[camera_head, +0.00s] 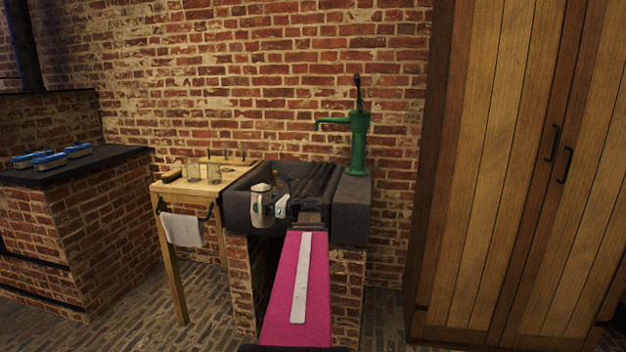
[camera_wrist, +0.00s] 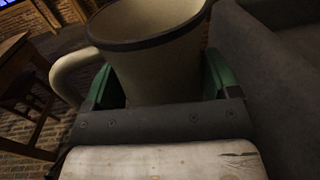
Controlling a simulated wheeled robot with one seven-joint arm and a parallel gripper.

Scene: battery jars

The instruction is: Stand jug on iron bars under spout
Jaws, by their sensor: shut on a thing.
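A cream jug (camera_head: 258,207) with a dark rim is held in front of the sink's front left part in the head view. In the wrist view the jug (camera_wrist: 150,65) sits upright or nearly so between the green fingers, its handle to the left. My gripper (camera_head: 277,207) is shut on the jug's body. The dark iron bars (camera_head: 318,180) lie across the stone sink (camera_head: 350,215), to the right of and behind the jug. The green pump's spout (camera_head: 328,123) reaches left above the bars. The far side of the jug is hidden.
A wooden table (camera_head: 205,186) with glass jars (camera_head: 193,171) and a hanging white cloth (camera_head: 183,229) stands left of the sink. A brick stove (camera_head: 75,160) with blue items is at far left. A tall wooden cupboard (camera_head: 510,170) stands right. The bars look clear.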

